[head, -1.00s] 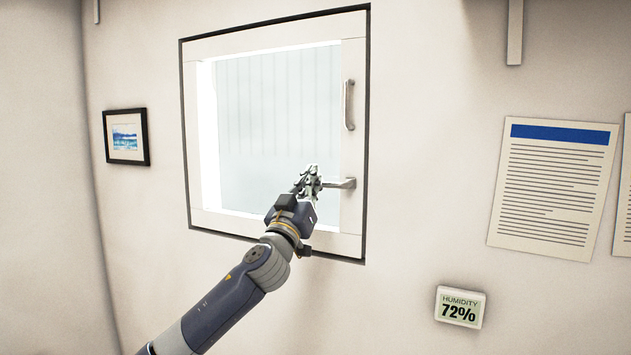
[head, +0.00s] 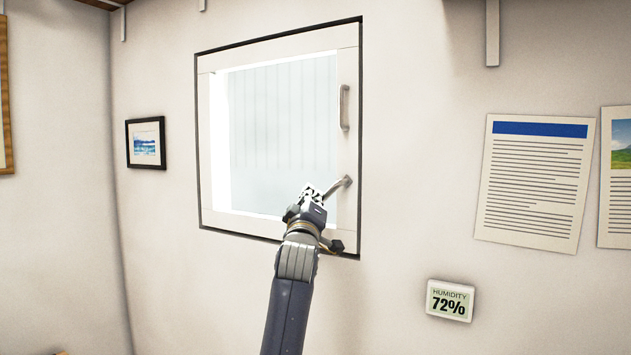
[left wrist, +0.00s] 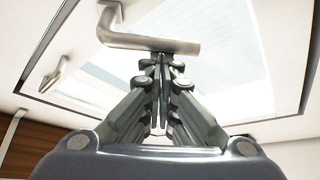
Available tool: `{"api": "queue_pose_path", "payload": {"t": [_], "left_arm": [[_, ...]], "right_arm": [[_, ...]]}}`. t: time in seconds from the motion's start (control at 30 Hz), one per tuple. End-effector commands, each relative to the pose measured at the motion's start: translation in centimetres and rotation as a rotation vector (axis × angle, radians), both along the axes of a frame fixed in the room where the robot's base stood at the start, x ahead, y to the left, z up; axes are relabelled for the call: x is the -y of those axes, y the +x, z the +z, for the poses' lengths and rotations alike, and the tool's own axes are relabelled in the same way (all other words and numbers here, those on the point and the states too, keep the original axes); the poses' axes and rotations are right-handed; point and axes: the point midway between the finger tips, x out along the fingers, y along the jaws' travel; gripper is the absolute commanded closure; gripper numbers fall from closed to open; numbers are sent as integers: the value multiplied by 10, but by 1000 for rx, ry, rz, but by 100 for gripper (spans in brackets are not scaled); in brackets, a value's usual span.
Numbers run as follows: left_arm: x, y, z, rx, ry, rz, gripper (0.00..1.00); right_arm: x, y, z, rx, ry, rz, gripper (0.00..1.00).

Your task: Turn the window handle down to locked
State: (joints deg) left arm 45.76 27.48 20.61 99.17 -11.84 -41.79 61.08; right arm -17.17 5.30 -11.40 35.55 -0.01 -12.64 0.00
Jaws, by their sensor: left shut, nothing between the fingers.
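The window handle (head: 338,187) is a metal lever on the right side of the white window frame (head: 348,130). It slants from its pivot down and to the left, between level and straight down. My left gripper (head: 312,192) is shut and empty at the lever's free end, which it partly hides. In the left wrist view the lever (left wrist: 150,41) crosses just beyond the shut fingertips (left wrist: 160,62); they seem to touch it or nearly so. My right gripper is not in view.
A fixed vertical pull bar (head: 344,108) sits above the lever on the frame. A small framed print (head: 146,143) hangs left of the window. A text sheet (head: 535,182) and a humidity display (head: 450,300) are on the wall to the right. The wall below the window is clear.

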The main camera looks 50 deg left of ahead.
Motion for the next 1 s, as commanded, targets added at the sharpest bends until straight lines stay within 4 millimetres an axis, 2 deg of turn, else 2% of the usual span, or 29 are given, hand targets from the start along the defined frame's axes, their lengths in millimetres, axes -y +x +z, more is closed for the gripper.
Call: {"api": "queue_pose_path", "payload": {"t": [0.17,0.43,0.7,1.0], "left_arm": [[8,4,-9,55,-170,-7,100],[19,7,-18,129,-407,-6,100],[27,9,-25,190,-598,-4,100],[31,10,-31,197,-624,1,100]], "right_arm": [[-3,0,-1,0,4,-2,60],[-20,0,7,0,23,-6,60],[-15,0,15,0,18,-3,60],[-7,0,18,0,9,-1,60]]}}
